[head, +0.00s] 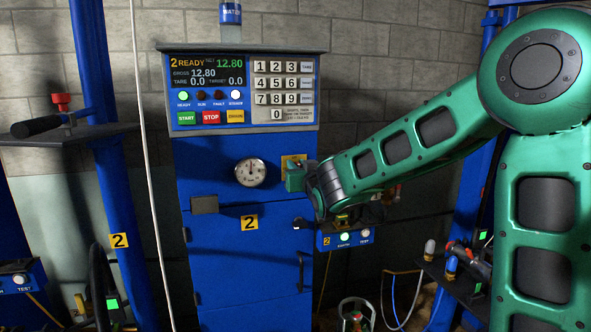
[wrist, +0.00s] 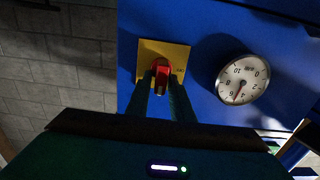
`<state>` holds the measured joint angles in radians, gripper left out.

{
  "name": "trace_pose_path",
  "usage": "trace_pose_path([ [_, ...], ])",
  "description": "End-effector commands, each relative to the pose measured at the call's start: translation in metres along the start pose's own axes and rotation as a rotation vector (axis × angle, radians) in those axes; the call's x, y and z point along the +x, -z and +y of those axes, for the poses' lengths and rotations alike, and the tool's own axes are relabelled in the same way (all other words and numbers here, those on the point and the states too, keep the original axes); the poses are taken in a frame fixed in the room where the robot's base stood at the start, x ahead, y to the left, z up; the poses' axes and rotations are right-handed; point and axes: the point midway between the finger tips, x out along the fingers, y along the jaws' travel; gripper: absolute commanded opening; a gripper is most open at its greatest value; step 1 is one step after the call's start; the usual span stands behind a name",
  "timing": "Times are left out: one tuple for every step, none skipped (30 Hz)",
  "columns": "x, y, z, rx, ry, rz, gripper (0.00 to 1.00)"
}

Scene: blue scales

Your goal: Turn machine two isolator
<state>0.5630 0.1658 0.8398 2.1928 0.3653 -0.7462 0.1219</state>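The machine two isolator is a red handle (wrist: 161,72) on a square yellow plate (wrist: 176,52), on the upper blue front of machine 2. In the head view only part of the yellow plate (head: 291,161) shows, and my arm's end hides the handle. My gripper (wrist: 161,88) is at the handle, with one dark finger on each side of it. The handle looks upright between the fingertips. Whether the fingers touch it or stand just apart from it, I cannot tell. In the head view the wrist end of my arm is close against the panel.
A round dial gauge (head: 250,172) is left of the isolator in the head view. The display and keypad panel (head: 243,92) is above. A box with lit buttons (head: 345,238) hangs below my wrist. A white cable (head: 146,160) hangs at left, near a blue post (head: 108,150).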

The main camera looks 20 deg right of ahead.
Motion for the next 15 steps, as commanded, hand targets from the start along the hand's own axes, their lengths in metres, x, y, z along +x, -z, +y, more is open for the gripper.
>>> trace_pose_path([
  [-0.0001,0.0000,0.0000,0.000,0.000,0.000,0.07],
  [-0.0001,0.0000,0.0000,0.000,0.000,0.000,0.00],
  [-0.0001,0.0000,0.0000,0.000,0.000,0.000,0.00],
  [-0.0001,0.0000,0.0000,0.000,0.000,0.000,0.00],
  [-0.0001,0.0000,-0.0001,0.000,0.000,0.000,0.00],
  [-0.0002,0.0000,-0.0037,0.001,0.001,0.000,0.00],
  [-0.0002,0.0001,-0.0028,0.000,0.001,0.000,0.00],
  [-0.0002,0.0001,-0.0024,-0.001,0.002,0.000,0.00],
  [-0.0002,0.0001,-0.0021,-0.004,0.002,0.000,0.00],
  [-0.0002,0.0001,-0.0020,-0.008,0.002,0.000,0.00],
  [-0.0002,0.0001,-0.0020,-0.012,0.002,0.000,0.00],
  [-0.0002,0.0001,-0.0019,-0.020,0.002,0.000,0.00],
  [-0.0002,0.0001,-0.0020,-0.028,0.002,0.000,0.00],
  [-0.0003,0.0001,-0.0022,-0.038,0.002,0.000,0.00],
  [-0.0003,0.0001,-0.0026,-0.053,0.002,0.000,0.00],
])
